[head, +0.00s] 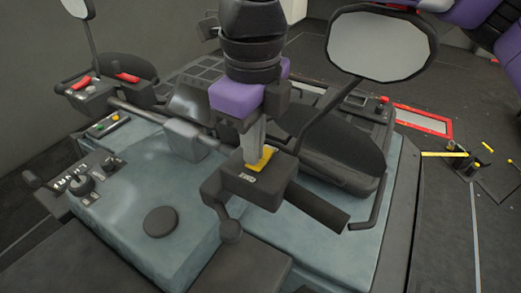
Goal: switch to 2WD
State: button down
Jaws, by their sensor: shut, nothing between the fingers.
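A black control box (258,186) with a small white label on its front edge sits near the middle of the head view. A yellow rocker or selector (260,160) is on its top face. The label is too small to read, and I cannot tell which way the yellow piece is set. My gripper (256,150) points down from above, shut and empty, with its fingertips at or just over the yellow piece. They hide part of it, and I cannot tell whether they touch it.
A panel with knobs (85,184) is at the left. A black seat (345,150) is behind the box. Grey-blue bodywork lies around.

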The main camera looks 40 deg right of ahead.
jog(key=f, duration=0.1)
jog(key=s+f, duration=0.1)
jog(key=shift+s+f+g, duration=0.1)
jog(key=shift+f+g, duration=0.2)
jog(key=shift+f, duration=0.1)
jog(key=shift+w+d+r+p, duration=0.15)
jog(key=shift+r+p, duration=0.4)
jog(key=shift+r, duration=0.55)
jog(key=shift+w+d+r+p, duration=0.1)
jog(key=shift+r+p, duration=0.4)
jog(key=shift+r, duration=0.55)
jog(key=shift+a+r+p, duration=0.15)
jog(key=shift+r+p, duration=0.6)
jog(key=shift+r, duration=0.85)
jog(key=shift+w, duration=0.1)
